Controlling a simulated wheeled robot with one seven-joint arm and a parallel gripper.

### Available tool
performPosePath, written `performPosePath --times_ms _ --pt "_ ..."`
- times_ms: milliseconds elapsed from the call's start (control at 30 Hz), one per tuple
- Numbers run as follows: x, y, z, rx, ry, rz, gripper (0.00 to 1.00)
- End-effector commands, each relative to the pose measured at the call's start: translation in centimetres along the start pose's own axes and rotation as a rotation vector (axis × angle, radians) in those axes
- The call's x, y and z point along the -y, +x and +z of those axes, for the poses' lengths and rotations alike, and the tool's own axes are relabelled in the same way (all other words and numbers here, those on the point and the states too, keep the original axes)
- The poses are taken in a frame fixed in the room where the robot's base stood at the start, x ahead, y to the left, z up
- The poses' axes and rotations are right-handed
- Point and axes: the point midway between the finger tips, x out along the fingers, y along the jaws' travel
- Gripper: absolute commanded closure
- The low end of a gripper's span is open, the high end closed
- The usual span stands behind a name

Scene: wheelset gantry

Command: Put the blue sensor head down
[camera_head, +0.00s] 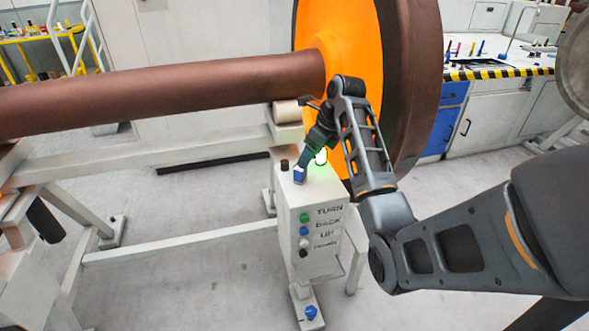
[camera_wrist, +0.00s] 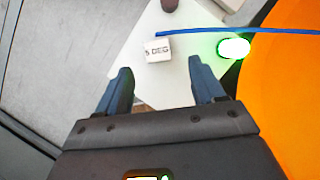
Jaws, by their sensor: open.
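A small block, blue on its side in the head view (camera_head: 299,177), sits on the white top of the control box (camera_head: 325,195); it appears to be the blue sensor head. In the wrist view the block (camera_wrist: 157,49) shows a pale face marked "5 DEG", with a thin blue strip or cable running right from its far edge. My gripper (camera_wrist: 163,76) is open, with its two fingers apart and nothing between them. The block is just beyond the fingertips, roughly in line with the gap. In the head view my gripper (camera_head: 303,165) is close above the block.
A glowing green lamp (camera_head: 321,156) stands right of the block and a dark brown knob (camera_head: 284,164) left of it. The orange wheel (camera_head: 345,45) and brown axle (camera_head: 160,92) are close behind. Labelled buttons (camera_head: 304,231) line the box front. A workbench (camera_head: 500,70) stands back right.

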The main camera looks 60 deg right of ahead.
Motion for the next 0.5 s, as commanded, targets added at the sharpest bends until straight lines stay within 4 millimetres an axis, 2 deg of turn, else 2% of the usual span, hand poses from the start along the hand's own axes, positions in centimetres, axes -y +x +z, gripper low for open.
performPosePath --times_ms 267,500 --pt "-0.1 2.8 0.1 -0.001 0.000 0.001 0.32" --pt "-0.3 6.2 0.4 -0.002 0.000 0.001 0.32"
